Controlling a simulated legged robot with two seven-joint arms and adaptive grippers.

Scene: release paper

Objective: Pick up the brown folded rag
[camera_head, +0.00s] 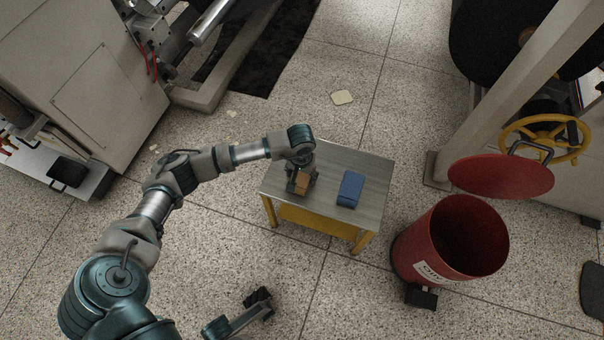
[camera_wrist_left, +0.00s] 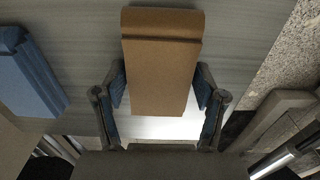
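The brown folded rag (camera_head: 302,184) is near the left end of a small metal-topped table (camera_head: 335,162). In the left wrist view the rag (camera_wrist_left: 162,70) is a flat oblong with a fold near its top end. My left gripper (camera_head: 301,180) points down at the rag from above. Its two fingers (camera_wrist_left: 161,88) stand on either side of the rag, close to its long edges. I cannot tell whether both pads press on it, or whether the rag rests on the tabletop.
A blue folded cloth (camera_head: 350,189) lies on the table, right of the brown rag, and shows at the left of the wrist view (camera_wrist_left: 28,75). A red bin (camera_head: 420,240) with a raised lid (camera_head: 500,176) stands right of the table. Machinery (camera_head: 85,75) stands at the upper left.

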